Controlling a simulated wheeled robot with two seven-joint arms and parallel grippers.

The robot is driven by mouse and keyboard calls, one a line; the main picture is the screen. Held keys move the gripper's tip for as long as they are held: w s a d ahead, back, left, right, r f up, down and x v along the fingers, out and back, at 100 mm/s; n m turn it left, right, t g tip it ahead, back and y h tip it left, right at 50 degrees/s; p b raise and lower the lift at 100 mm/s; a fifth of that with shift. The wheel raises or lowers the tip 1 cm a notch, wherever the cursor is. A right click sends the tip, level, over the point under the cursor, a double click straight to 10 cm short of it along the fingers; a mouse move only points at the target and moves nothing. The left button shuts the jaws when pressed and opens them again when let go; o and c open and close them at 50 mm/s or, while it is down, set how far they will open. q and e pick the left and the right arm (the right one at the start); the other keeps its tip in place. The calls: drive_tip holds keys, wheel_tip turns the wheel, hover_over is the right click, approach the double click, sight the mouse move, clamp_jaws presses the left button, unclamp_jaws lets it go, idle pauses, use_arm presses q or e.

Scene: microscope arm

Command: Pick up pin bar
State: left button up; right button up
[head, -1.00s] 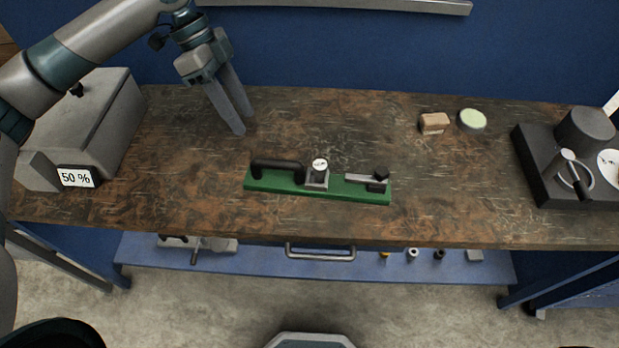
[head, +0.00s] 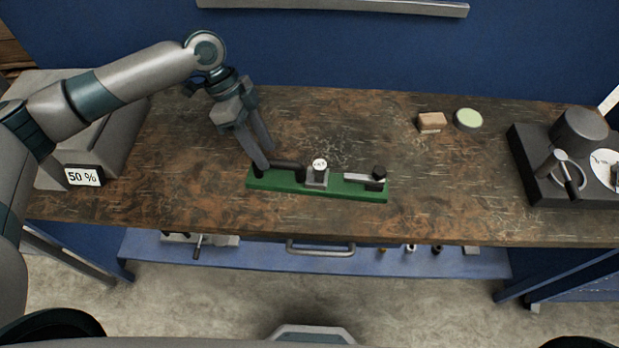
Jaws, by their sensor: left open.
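The pin bar appears to be the green bar (head: 340,192) lying on the wooden bench near its front edge, left of centre. It carries a black handle (head: 287,165) at its left end, a small grey block with a round white-faced dial (head: 319,165) in the middle, and a grey lever with a black knob (head: 378,173) at its right end. My left gripper (head: 269,157) is open, with its fingers pointing down at the handle. One finger overlaps the handle's left end in the picture; I cannot tell if they touch. My right gripper is not in view.
A grey box with a "50 %" display (head: 84,175) stands at the bench's left end. A brown block (head: 431,121) and a pale green round pad (head: 468,119) lie at the back right. A dark device (head: 580,135) stands far right. The bench's middle right (head: 455,185) is clear.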

sight(272, 160)
use_arm(q)
drive_tip(key=shift+s+d+f+p, duration=0.15)
drive_tip(key=shift+d+f+p, duration=0.15)
drive_tip(key=shift+p, duration=0.1)
drive_tip(key=p+x, duration=0.2)
drive_tip(key=x, duration=0.1)
drive_tip(key=shift+s+d+f, duration=0.1)
drive_tip(key=shift+d+f, duration=0.2)
drive_tip(key=shift+d, duration=0.05)
drive_tip(key=shift+d+f, duration=0.1)
drive_tip(key=shift+f, duration=0.15)
clamp_jaws()
drive_tip(key=shift+r, duration=0.1)
idle(0.9)
